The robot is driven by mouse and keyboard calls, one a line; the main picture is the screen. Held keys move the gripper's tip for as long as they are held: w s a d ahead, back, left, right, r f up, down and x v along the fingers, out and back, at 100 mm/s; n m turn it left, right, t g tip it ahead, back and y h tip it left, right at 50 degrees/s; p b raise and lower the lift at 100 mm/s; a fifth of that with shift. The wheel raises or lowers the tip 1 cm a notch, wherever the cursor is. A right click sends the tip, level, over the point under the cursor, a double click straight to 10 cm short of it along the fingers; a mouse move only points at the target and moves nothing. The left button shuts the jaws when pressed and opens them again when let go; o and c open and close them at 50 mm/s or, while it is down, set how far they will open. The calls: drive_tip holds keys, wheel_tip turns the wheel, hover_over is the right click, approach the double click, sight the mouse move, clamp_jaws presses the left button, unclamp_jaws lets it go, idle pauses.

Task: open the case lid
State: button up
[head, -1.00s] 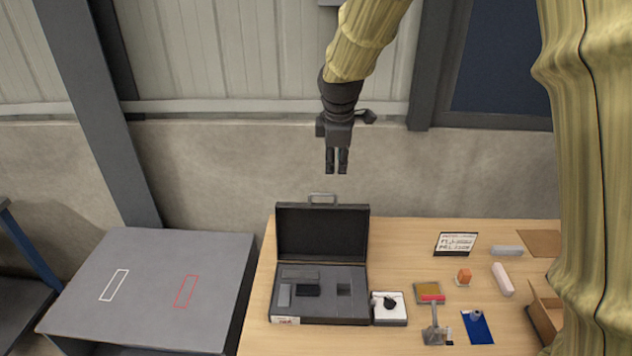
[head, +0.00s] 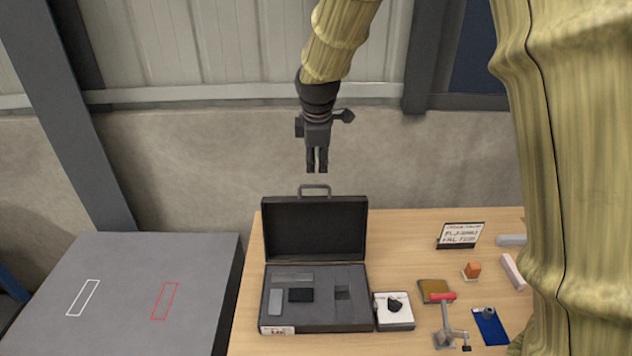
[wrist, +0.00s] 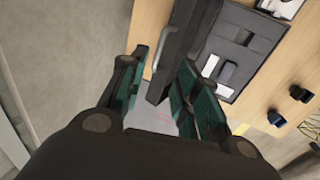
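The black case stands on the wooden table with its lid (head: 315,230) raised and leaning back, so its grey foam interior (head: 352,310) shows. A handle (head: 314,190) sticks up from the lid's top edge. Several grey and dark pieces lie in or on the foam. In the wrist view the lid (wrist: 187,40) is partly hidden by my fingers. My gripper (head: 317,160) hangs in the air above the handle, apart from it. In the wrist view its fingers (wrist: 160,100) are spread with nothing between them.
A grey table (head: 125,270) with white and red outlines stands to the left. A wall stands behind.

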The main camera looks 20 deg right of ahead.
drive_tip(key=p, duration=0.3)
hover_over(317, 198)
drive_tip(key=shift+f, duration=4.65)
clamp_jaws()
